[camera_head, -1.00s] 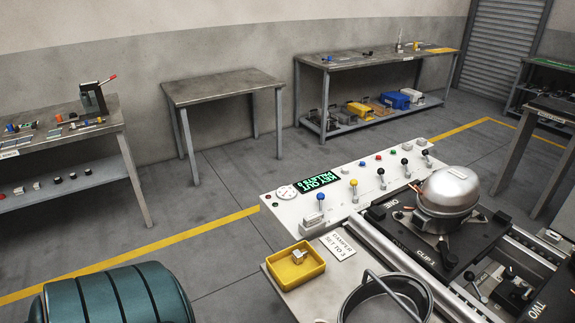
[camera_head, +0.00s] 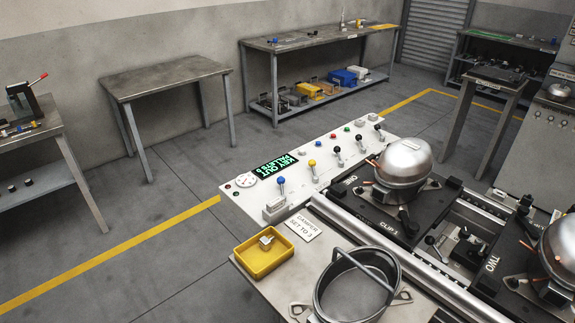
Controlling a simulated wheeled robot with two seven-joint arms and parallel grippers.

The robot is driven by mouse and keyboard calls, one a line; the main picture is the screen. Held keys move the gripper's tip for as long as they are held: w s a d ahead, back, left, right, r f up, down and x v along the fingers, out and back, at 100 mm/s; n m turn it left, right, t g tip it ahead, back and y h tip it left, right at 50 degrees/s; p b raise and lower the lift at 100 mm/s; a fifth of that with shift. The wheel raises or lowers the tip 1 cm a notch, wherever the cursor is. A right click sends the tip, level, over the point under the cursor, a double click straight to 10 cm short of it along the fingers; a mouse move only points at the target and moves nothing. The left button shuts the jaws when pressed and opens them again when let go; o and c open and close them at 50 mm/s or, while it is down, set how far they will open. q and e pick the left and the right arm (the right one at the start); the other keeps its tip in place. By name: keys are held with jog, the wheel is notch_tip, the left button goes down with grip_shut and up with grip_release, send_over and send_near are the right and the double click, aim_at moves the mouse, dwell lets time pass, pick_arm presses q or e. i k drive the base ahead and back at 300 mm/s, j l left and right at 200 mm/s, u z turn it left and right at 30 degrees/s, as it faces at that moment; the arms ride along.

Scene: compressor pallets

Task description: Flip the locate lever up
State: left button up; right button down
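The white control panel (camera_head: 232,202) lies at the middle of the head view. Neither of my grippers is in view.
Beside the panel, a silver compressor (camera_head: 404,162) stands on a black pallet, with another compressor (camera_head: 560,247) at right. In front are a yellow tray (camera_head: 246,268) holding a small metal part, a "DAMPER SET TO 3" card (camera_head: 302,227) and a metal pot (camera_head: 322,290). Floor to the left is clear.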

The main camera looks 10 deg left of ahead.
aim_at(311, 163)
jog(key=j+z, duration=0.6)
jog(key=z, duration=0.15)
jog(key=k+j+z, duration=0.1)
jog(key=j+z, duration=0.3)
jog(key=l, duration=0.1)
